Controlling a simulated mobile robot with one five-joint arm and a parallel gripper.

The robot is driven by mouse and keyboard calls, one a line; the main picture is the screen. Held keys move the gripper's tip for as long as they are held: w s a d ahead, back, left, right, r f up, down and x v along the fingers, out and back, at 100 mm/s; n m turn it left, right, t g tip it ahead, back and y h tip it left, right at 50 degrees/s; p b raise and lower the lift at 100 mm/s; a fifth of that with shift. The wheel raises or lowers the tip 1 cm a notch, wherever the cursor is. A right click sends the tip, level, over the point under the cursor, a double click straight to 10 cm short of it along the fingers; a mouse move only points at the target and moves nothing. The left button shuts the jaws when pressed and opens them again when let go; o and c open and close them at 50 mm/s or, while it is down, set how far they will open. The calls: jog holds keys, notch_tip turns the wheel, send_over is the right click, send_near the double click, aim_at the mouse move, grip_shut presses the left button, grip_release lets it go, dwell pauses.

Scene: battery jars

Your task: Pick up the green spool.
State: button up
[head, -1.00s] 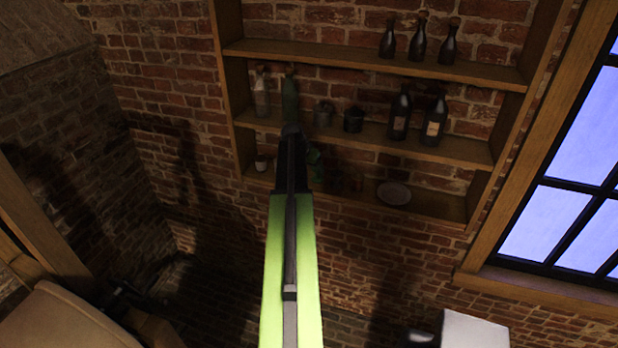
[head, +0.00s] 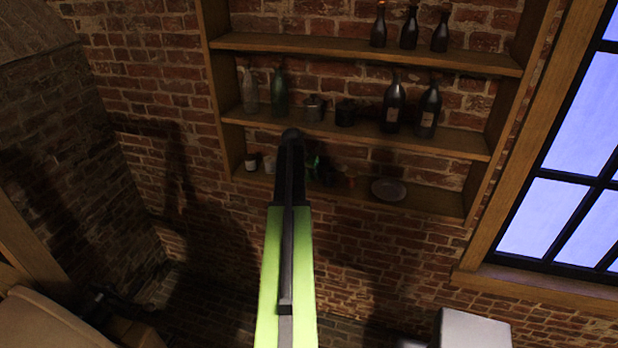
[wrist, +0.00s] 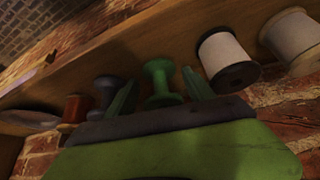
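The green spool (wrist: 160,80) stands on the lowest shelf board in the wrist view, between my two green fingertips. My gripper (wrist: 160,92) is open, with one finger on each side of the spool and gaps showing between. The spool's near end is partly hidden by the dark gripper body. In the head view my arm covers most of this spot. Only a small green patch shows to the right of the arm, and I cannot tell whether it is spool or finger.
A dark spool (wrist: 105,88) and a red spool (wrist: 75,108) stand to one side. A white spool with dark ends (wrist: 228,58) and a pale spool (wrist: 291,36) stand on the other. A plate (head: 389,189) is farther right in the head view. Bottles (head: 393,108) stand on the board above.

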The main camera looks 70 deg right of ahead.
jog(key=c, duration=1.1)
jog(key=shift+c, duration=0.2)
jog(key=shift+r, duration=0.15)
